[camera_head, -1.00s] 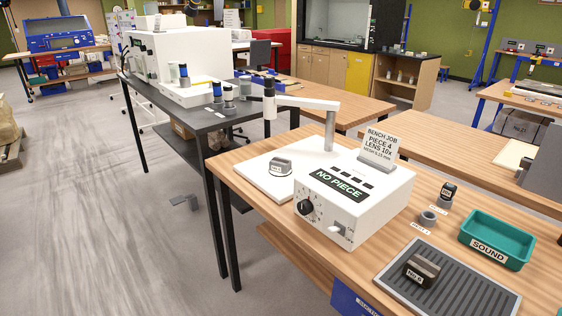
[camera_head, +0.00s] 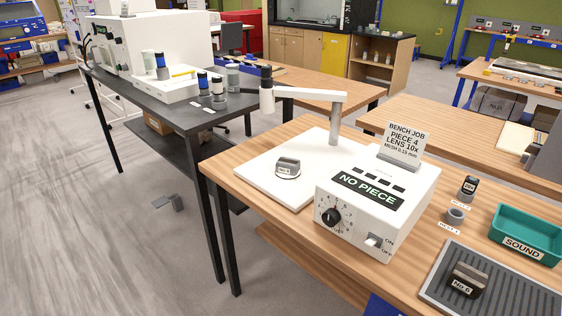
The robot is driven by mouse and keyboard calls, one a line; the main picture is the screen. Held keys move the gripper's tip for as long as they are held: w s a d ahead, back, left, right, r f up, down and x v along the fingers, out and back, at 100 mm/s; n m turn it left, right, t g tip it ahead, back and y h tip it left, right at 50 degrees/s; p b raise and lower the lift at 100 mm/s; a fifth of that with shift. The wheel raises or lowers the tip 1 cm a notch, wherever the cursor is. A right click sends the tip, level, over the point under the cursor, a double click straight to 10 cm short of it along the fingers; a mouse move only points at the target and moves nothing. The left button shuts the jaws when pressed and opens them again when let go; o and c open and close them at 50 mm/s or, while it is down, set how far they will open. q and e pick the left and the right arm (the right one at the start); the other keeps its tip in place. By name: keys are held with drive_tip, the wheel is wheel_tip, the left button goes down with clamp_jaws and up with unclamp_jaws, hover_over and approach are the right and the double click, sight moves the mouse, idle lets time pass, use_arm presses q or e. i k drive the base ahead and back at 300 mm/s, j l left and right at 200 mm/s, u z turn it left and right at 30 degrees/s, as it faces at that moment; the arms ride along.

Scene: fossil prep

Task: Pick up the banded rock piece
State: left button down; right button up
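A small dark rock piece (camera_head: 467,281) with a white "No 6" label lies on the grey ribbed mat (camera_head: 515,291) at the lower right. Lighter and darker parts show on it, but I cannot be sure they are bands. Another small grey-and-dark piece (camera_head: 288,167) with a white label sits on the white plate (camera_head: 259,177) of the bench instrument; its label is too small to read surely. Neither of my grippers shows in this view.
The white instrument (camera_head: 377,212) reads "NO PIECE", and a card (camera_head: 405,143) says piece 4, lens 10x. A teal "SOUND" tray (camera_head: 526,237) and small grey cylinders (camera_head: 455,216) stand at right. A dark table (camera_head: 203,119) adjoins at left. Open floor (camera_head: 90,235) lies left.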

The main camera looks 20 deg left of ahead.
sight(290, 167)
drive_tip(key=i+j, duration=0.1)
drive_tip(key=j, duration=0.5)
drive_tip(key=i+j, duration=0.1)
drive_tip(key=j, duration=0.5)
drive_tip(key=i+j, duration=0.1)
drive_tip(key=j, duration=0.5)
drive_tip(key=z, duration=0.05)
